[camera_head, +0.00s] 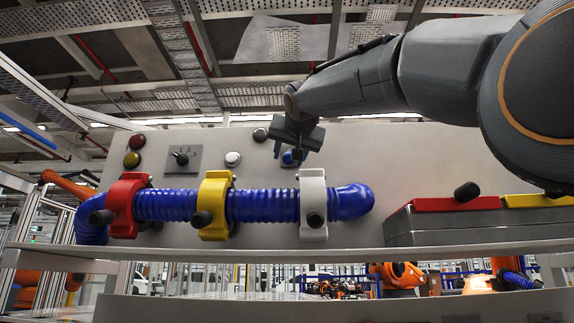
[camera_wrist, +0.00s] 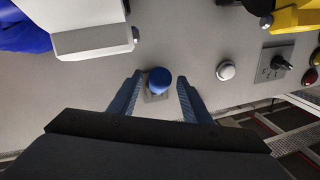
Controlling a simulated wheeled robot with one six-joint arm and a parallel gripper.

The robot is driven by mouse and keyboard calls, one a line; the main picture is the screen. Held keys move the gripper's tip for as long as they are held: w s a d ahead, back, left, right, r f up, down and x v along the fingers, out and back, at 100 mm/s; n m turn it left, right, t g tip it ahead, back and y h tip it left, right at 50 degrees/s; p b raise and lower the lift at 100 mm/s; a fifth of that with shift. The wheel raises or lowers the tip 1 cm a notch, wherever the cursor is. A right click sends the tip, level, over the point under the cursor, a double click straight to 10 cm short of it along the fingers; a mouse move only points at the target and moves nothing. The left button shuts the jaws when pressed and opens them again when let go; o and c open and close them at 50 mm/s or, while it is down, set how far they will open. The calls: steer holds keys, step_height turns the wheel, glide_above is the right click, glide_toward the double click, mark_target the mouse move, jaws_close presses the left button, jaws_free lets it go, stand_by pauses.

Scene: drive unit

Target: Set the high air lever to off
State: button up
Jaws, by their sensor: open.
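My gripper (camera_head: 297,148) is in front of the upper middle of the grey panel, above the white clamp. In the wrist view my gripper (camera_wrist: 158,79) is open, one finger on each side of a round blue knob (camera_wrist: 160,80) with a small grey plate by it. I cannot tell whether the fingers touch it. In the head view the blue knob (camera_head: 289,158) is partly hidden by the gripper. No label reading high air or off is legible, so I cannot confirm that this knob is the lever, nor its setting.
A blue hose (camera_head: 270,206) runs below through red (camera_head: 122,206), yellow (camera_head: 215,190) and white clamps (camera_head: 313,190). A rotary switch (camera_head: 181,158) and white button (camera_head: 233,159) sit left. Boxes with red (camera_head: 440,204) and yellow lids (camera_head: 535,201) stand right.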

steer(key=shift+w+a+p, duration=0.25)
steer(key=shift+w+p, duration=0.55)
steer(key=shift+w, duration=0.8)
steer(key=shift+w+a+p, duration=0.2)
steer(key=shift+w+p, duration=0.55)
steer(key=shift+w, duration=0.8)
steer(key=shift+c, duration=0.4)
jaws_close()
